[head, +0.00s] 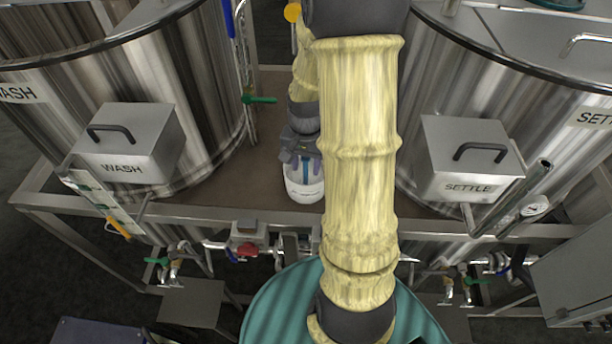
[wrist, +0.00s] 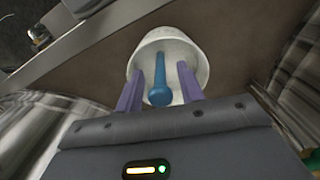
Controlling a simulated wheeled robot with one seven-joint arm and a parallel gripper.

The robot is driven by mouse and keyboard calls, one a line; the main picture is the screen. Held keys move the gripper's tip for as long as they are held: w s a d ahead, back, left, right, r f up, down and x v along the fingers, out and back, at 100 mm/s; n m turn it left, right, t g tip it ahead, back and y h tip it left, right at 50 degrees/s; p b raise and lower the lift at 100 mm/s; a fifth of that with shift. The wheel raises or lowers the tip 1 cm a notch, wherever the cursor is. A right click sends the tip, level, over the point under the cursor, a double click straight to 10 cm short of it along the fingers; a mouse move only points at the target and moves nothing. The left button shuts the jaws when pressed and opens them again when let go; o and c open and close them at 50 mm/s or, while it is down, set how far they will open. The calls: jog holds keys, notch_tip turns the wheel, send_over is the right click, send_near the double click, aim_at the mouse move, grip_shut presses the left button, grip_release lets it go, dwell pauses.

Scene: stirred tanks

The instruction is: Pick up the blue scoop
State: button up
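A blue scoop (wrist: 159,88) stands in a white tub (wrist: 201,58) in the wrist view, its round-ended handle towards me. My gripper (wrist: 160,83) is open, with one purple finger on each side of the handle. Gaps show between the handle and both fingers. The scoop's lower end is hidden inside the tub. In the head view the white tub (head: 304,190) stands on the brown deck between two tanks, with my gripper (head: 301,168) over it. My arm covers part of the deck beside it.
The WASH tank (head: 190,80) stands left of the tub and the SETTLE tank (head: 440,90) right. A metal frame rail (head: 260,217) runs along the deck's near edge, with valves below. A long blue thing (head: 229,18) hangs beside the WASH tank.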

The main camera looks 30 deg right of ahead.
aim_at(305, 172)
jog(key=shift+f+p, duration=0.3)
jog(key=shift+f, duration=1.2)
grip_shut()
